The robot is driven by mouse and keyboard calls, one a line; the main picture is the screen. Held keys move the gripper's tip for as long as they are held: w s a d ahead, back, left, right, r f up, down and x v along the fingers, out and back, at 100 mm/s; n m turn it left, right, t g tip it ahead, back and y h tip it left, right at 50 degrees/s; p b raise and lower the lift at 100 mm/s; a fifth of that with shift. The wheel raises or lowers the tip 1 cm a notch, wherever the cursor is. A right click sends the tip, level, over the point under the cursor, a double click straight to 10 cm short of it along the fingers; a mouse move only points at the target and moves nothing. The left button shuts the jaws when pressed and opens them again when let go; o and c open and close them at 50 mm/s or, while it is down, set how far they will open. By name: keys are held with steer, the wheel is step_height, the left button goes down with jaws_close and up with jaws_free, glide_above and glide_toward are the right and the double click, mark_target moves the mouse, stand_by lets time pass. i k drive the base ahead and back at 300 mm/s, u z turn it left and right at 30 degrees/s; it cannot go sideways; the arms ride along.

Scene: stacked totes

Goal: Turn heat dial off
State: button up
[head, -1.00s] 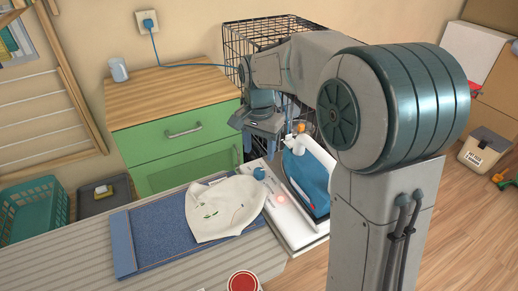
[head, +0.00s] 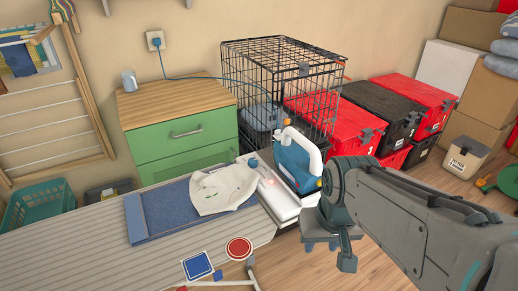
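A white panel (head: 282,204) lies at the right end of the ironing board, with a small red glow (head: 270,183) on it. A small blue knob-like part (head: 252,162) sits at its far left end; it may be the heat dial, but its markings and setting are too small to read. A blue and white iron (head: 296,165) stands on the right side of the panel. My gripper (head: 329,250) hangs over the floor, right of and nearer than the panel, apart from the iron and the knob. Its fingers are small and seen at an angle, so their opening is unclear.
A cream cloth (head: 224,190) and folded denim (head: 165,212) lie on the ironing board (head: 85,250). Behind are a green drawer cabinet (head: 187,150), a black wire crate (head: 270,62) and red and black totes (head: 345,125). Floor right of the board is open.

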mark_target(254, 163)
steer(key=z, duration=0.45)
steer(key=k, duration=0.55)
steer(key=z, duration=0.65)
steer(key=i, duration=0.7)
steer(key=u, duration=0.9)
steer(key=i, duration=0.6)
steer(key=u, duration=0.65)
